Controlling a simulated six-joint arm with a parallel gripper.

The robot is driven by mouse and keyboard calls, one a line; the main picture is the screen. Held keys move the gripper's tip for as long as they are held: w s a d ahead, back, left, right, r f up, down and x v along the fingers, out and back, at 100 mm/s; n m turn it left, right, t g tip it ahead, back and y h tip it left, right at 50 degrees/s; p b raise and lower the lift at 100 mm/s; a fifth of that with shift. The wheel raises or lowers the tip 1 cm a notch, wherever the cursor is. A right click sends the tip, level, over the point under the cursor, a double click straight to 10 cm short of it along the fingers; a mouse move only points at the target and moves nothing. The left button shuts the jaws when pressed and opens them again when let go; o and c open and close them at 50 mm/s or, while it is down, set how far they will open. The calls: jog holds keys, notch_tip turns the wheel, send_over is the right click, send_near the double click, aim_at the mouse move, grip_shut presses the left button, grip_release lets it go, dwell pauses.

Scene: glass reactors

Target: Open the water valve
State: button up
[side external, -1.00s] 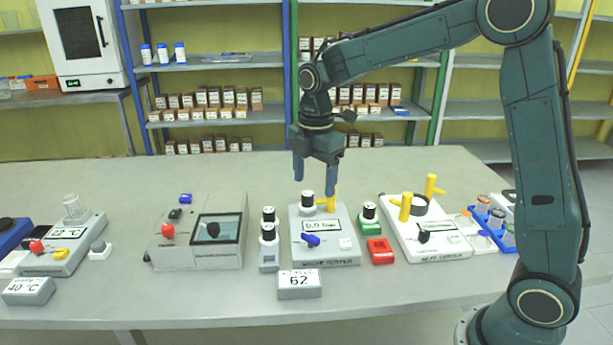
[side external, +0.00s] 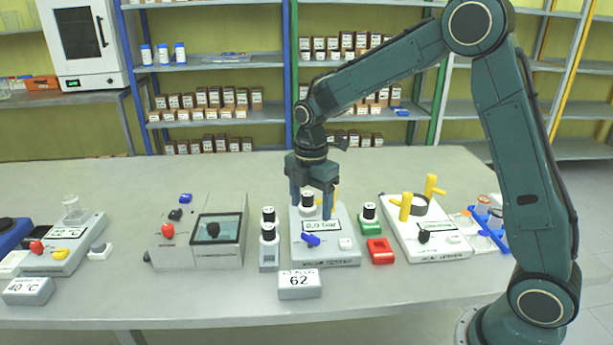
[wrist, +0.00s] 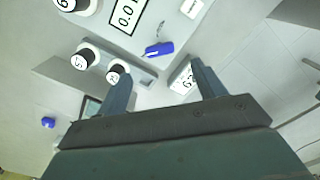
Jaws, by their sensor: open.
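My gripper (side external: 311,212) points down with its fingers apart and empty, over the grey tester box (side external: 345,256) that has a "0,0 bar" display. A black-and-white knob (side external: 308,200) on the box lies between the fingers in the side view. A blue lever (side external: 311,240) sits on the front of this box, below the display; in the wrist view the blue lever (wrist: 158,49) is just beyond the fingertips. Another blue knob (side external: 185,198) is on the box further left. No label shows which one is the water valve. A yellow handle stands behind the right finger.
Black-topped white containers (side external: 268,235) stand close left of the tester. A green block (side external: 370,225) and a red tray (side external: 380,251) are close right. A "62" sign (side external: 299,284) stands in front. A white unit with yellow handles (side external: 405,207) is further right. The bench behind is clear.

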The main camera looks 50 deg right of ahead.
aim_at(310, 235)
notch_tip(310, 235, down, 8)
jog(key=shift+f, duration=0.1)
dwell(0.4)
jog(key=shift+c, duration=0.2)
jog(key=c, duration=1)
